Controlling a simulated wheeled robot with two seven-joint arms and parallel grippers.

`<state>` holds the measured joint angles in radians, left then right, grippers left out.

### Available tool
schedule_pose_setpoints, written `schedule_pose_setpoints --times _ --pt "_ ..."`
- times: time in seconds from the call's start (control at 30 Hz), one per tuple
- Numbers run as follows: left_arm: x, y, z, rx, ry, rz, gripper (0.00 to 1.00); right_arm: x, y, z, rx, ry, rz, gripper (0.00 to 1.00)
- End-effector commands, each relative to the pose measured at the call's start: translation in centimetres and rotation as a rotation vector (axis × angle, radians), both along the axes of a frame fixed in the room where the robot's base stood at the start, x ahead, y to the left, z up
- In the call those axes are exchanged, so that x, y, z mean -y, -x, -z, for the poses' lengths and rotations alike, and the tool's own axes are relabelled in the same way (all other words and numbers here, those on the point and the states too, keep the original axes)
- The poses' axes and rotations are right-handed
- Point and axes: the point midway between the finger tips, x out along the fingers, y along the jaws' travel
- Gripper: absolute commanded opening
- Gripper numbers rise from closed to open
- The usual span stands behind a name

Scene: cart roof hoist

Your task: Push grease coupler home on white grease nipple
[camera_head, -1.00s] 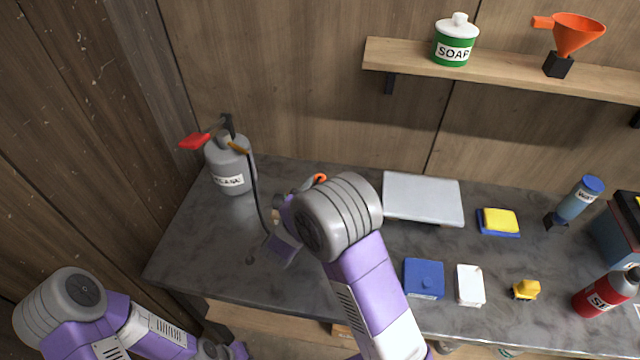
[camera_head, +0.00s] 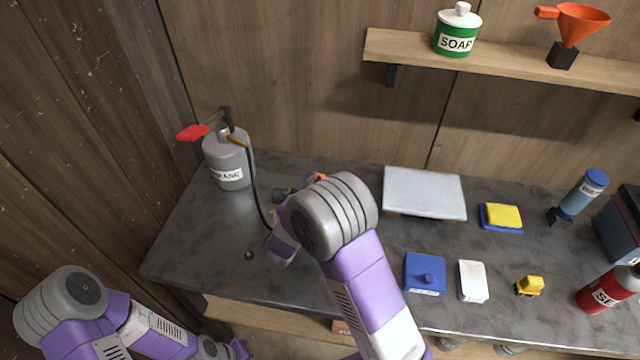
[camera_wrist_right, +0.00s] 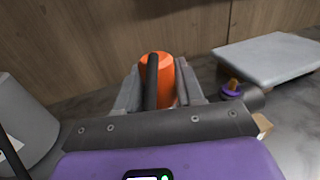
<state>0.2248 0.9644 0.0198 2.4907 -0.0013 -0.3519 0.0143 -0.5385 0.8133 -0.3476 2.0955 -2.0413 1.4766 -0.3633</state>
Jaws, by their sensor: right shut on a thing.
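My right gripper (camera_wrist_right: 158,88) is shut on an orange cylindrical part, which I take to be the grease coupler (camera_wrist_right: 157,66), with a dark bar or hose upright in front of it. In the head view my right arm hides most of the coupler; a bit of orange (camera_head: 319,177) shows behind the arm. A black hose (camera_head: 255,190) runs down from the grey grease pump (camera_head: 228,165) towards this gripper. I cannot make out a white grease nipple or whether the coupler touches one. My left arm is at the lower left, its gripper out of view.
A pale flat panel (camera_head: 424,192) lies right of my right arm; a small purple and orange fitting (camera_wrist_right: 232,88) shows near it. A blue box (camera_head: 424,275), a white box (camera_head: 472,281), a yellow toy (camera_head: 529,286) and a red bottle (camera_head: 606,290) stand farther right. The left bench is mostly clear.

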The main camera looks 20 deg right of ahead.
Motion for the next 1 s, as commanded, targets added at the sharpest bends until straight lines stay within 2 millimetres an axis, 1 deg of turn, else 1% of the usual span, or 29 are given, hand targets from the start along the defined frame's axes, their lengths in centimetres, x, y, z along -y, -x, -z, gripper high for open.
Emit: schedule_pose_setpoints --times 0.03,0.07,0.23,0.57,0.67,0.83,1.0 --pt "0.0 0.0 0.1 0.000 0.000 0.000 0.00 0.0 0.0 0.2 -0.001 -0.001 0.000 0.06" --pt "0.0 0.0 0.1 0.000 0.000 0.000 0.00 0.0 0.0 0.2 -0.001 -0.001 0.000 0.40" --pt "0.0 0.0 0.1 0.000 0.000 0.000 0.00 0.0 0.0 0.1 -0.001 -0.001 0.000 0.66" --pt "0.0 0.0 0.0 0.000 0.000 0.000 0.00 -0.2 0.2 0.1 -0.002 -0.001 -0.001 0.67" --pt "0.0 0.0 -0.3 0.000 0.000 0.000 0.00 -1.0 0.9 0.0 -0.002 -0.001 -0.002 0.67" --pt "0.0 0.0 -0.9 0.000 0.000 0.000 0.00 -3.2 2.9 0.0 -0.004 -0.001 -0.005 0.67" --pt "0.0 0.0 -1.2 0.000 0.000 0.000 0.00 -4.9 4.6 0.0 -0.002 -0.001 -0.003 0.67"
